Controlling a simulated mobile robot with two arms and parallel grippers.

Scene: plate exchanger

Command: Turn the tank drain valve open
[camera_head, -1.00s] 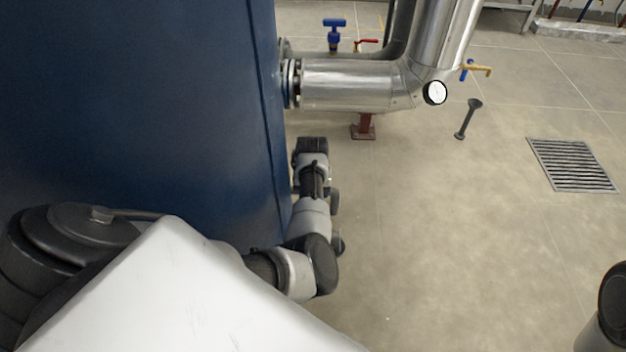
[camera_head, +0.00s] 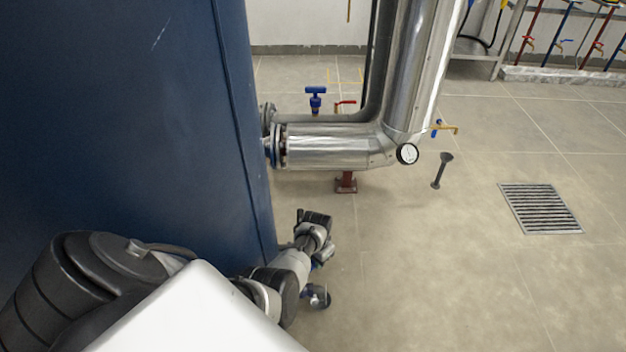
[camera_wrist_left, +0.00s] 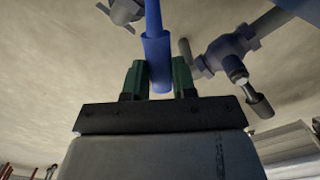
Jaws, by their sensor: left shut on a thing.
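In the left wrist view, a blue lever handle (camera_wrist_left: 157,62) lies between the two green-padded fingers of my left gripper (camera_wrist_left: 157,75), which is shut on it. The handle runs up out of the top of that view, so its far end and the valve body it joins are not clear. In the head view my left arm (camera_head: 290,268) reaches along the lower edge of the blue tank (camera_head: 120,110). Its fingers and the held handle cannot be made out there. My right gripper is not in view.
A blue-grey valve fitting (camera_wrist_left: 228,52) sits right of the gripper in the wrist view. In the head view, a metal pipe (camera_head: 325,147) on a red foot leaves the tank, with a gauge (camera_head: 407,154). A floor grate (camera_head: 540,208) lies right.

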